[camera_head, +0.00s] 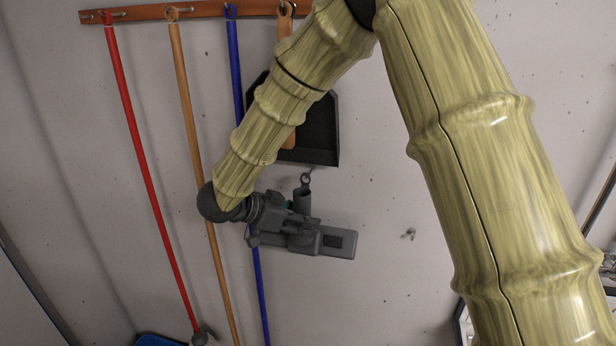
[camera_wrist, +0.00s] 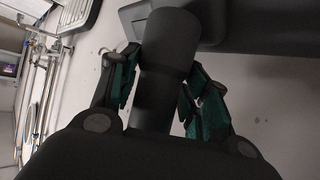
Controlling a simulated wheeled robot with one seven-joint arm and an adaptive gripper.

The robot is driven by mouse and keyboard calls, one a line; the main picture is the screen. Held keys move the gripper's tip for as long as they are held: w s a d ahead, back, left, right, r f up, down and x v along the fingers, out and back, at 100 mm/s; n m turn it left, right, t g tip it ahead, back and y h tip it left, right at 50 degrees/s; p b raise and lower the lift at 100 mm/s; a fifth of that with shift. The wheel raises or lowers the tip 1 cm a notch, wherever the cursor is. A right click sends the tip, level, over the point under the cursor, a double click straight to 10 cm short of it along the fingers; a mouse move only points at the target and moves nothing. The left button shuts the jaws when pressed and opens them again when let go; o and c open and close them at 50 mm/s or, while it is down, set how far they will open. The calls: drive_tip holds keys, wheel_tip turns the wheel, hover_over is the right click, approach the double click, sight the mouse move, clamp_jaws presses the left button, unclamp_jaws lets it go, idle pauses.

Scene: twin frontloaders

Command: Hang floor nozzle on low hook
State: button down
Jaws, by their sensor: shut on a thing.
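My gripper (camera_head: 290,212) is shut on the tube. In the wrist view, the green finger pads of my gripper (camera_wrist: 160,88) lie on either side of the nozzle's dark tube (camera_wrist: 168,45). A grey block with a dark window (camera_head: 335,243) extends to the right below the tube; I cannot tell whether it is part of the nozzle. A small thin piece shows just above the ring, but I cannot tell whether it is a hook or touches the ring.
A black dustpan (camera_head: 318,135) hangs just above the nozzle. A red handle (camera_head: 140,160), an orange handle (camera_head: 187,100) and a blue handle (camera_head: 237,75) hang from a wooden rail (camera_head: 150,12).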

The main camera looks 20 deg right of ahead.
drive_tip(key=shift+w+d, duration=0.2)
drive_tip(key=shift+w, duration=0.1)
drive_tip(key=shift+w+d, duration=0.15)
drive_tip(key=shift+w, duration=0.1)
drive_tip(key=shift+w+d, duration=0.1)
drive_tip(key=shift+w, duration=0.05)
idle(0.7)
drive_tip(key=shift+f, duration=0.3)
idle(0.7)
drive_tip(key=shift+f, duration=0.25)
idle(0.4)
drive_tip(key=c, duration=0.6)
unclamp_jaws()
drive_tip(key=shift+c, duration=0.2)
